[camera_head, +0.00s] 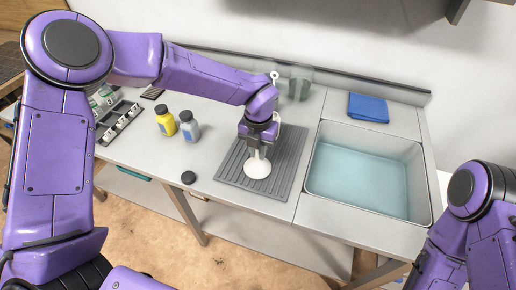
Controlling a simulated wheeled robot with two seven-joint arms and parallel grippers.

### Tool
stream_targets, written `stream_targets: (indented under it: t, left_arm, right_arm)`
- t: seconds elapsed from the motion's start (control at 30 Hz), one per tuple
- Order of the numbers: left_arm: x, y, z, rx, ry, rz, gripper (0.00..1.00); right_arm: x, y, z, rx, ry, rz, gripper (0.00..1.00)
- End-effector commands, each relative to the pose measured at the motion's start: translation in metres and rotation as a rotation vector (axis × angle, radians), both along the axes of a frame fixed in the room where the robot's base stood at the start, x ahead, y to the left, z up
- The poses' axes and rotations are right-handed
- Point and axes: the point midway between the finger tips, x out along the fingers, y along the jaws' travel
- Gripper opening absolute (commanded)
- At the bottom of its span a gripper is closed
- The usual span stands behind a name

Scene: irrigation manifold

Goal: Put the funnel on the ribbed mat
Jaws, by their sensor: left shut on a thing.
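The white funnel (257,168) is at the middle of the grey ribbed mat (234,172), as seen in the head view. My left gripper (258,148) comes down over it and is shut on its upper part. The funnel's wide end faces down, low over the mat or touching it; I cannot tell which. The gripper hides part of the funnel's top. My right arm shows at the lower right, but its gripper is outside the picture.
A basin of water (365,178) is right of the mat, with a blue cloth (368,108) behind it. A yellow bottle (166,124), a grey-blue bottle (190,128) and a black cap (188,177) are left. Clear glassware (299,86) stands behind the mat.

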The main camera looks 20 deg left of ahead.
Motion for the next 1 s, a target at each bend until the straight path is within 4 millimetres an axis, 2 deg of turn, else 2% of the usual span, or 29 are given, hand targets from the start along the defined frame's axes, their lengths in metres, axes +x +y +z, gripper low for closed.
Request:
stream_targets:
  t: [0.03,0.1,0.33,0.47,0.57,0.8,1.0]
  left_arm:
    - [0.000,0.000,-0.001,0.000,0.000,0.000,0.27]
    - [0.000,0.000,0.000,0.000,0.000,0.000,0.43]
    - [0.000,0.000,0.000,0.000,0.000,0.000,0.43]
    - [0.001,0.000,0.008,0.000,-0.002,-0.001,0.43]
    - [0.001,0.000,0.027,-0.003,-0.005,0.002,0.43]
    - [0.001,0.000,0.090,-0.002,-0.006,0.000,0.43]
    - [0.000,0.000,0.119,-0.001,-0.001,0.000,0.43]
  right_arm:
    - [0.000,0.000,-0.001,0.000,0.000,0.000,0.87]
    - [0.000,0.000,0.000,0.000,0.000,0.000,0.87]
    - [0.000,0.000,0.000,0.000,0.000,0.000,0.87]
    - [0.000,0.000,0.001,0.000,0.000,0.000,0.87]
    - [0.000,0.000,-0.004,0.000,0.000,0.000,0.87]
    - [0.000,0.000,-0.012,0.000,0.000,0.000,0.87]
    - [0.000,0.000,-0.014,0.000,0.000,0.000,0.87]
